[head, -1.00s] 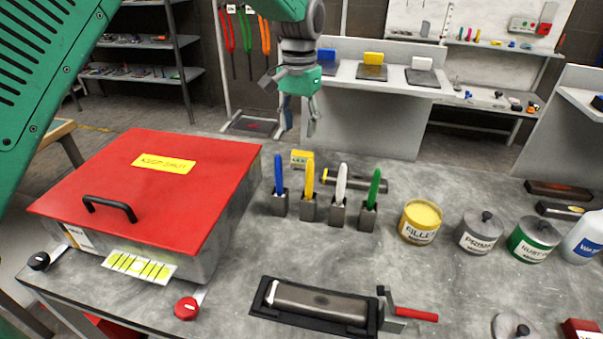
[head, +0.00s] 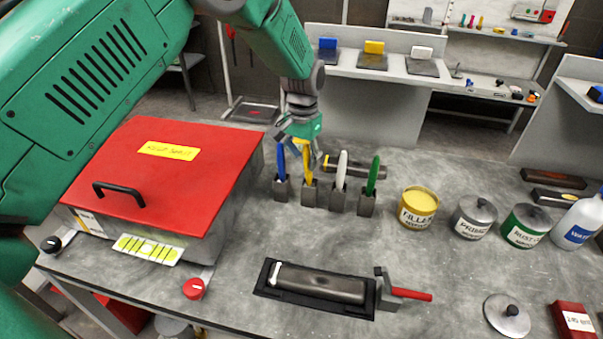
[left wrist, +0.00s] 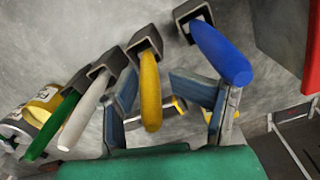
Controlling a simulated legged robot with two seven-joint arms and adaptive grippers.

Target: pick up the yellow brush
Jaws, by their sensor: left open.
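The yellow brush (head: 308,165) stands upright in a small grey holder (head: 309,193), between the blue brush (head: 281,163) and the white brush (head: 342,168). A green brush (head: 373,175) stands at the right end of the row. My left gripper (head: 302,167) is open, just above and behind the yellow brush's handle. In the left wrist view, the yellow brush (left wrist: 150,92) lies between the two spread fingers (left wrist: 165,105). The blue brush (left wrist: 222,55) is close beside one finger. I cannot tell whether a finger touches a brush. My right gripper is not in view.
A red-lidded box (head: 165,175) stands on the left of the table. A filler can (head: 418,208) and other cans stand on the right. A black tray (head: 262,284) lies in front. A dark-handled tool (head: 357,169) lies behind the brushes.

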